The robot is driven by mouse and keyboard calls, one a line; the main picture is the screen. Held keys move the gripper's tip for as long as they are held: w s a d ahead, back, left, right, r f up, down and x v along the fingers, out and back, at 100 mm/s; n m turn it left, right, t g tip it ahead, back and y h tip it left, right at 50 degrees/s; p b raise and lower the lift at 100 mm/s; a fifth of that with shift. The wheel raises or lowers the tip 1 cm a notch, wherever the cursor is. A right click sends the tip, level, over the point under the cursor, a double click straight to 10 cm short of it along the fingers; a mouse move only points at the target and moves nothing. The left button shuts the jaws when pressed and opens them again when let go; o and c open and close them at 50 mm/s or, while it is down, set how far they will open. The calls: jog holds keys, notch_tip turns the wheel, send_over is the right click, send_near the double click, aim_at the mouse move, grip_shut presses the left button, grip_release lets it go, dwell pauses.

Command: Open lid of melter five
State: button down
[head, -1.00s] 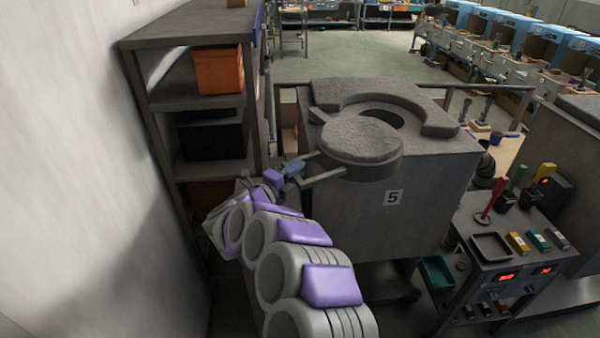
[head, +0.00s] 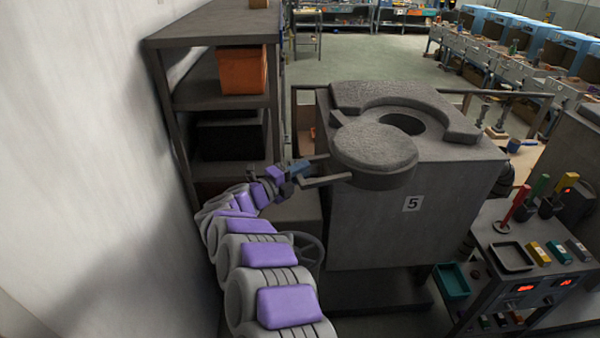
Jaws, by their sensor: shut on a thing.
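Melter five (head: 412,240) is a grey box with a "5" label on its front. Its round grey lid (head: 374,148) is swung aside toward the near left and overhangs the front edge. Part of the dark round opening (head: 404,124) shows behind the lid, inside a raised C-shaped rim. A forked bar handle (head: 322,182) sticks out left from the lid. My gripper (head: 296,172) is shut on this handle at its left end. The fingertips are small and the exact contact is hard to see.
A shelf rack (head: 215,35) with an orange bin (head: 241,72) stands left, beside a white wall (head: 80,150). A tool cart (head: 520,285) stands at the right. Open floor (head: 370,62) lies behind the melter.

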jog(key=shift+f, duration=0.15)
jog(key=c, duration=1)
grip_release()
jog(key=shift+w, duration=0.15)
jog(key=shift+c, duration=0.2)
jog(key=shift+s+a+b, duration=0.3)
jog(key=shift+s+a, duration=0.05)
jog(key=b+v, duration=0.5)
jog(key=v, duration=1.1)
jog(key=shift+a+b, duration=0.25)
jog(key=shift+b, duration=0.05)
jog(key=shift+s, duration=0.15)
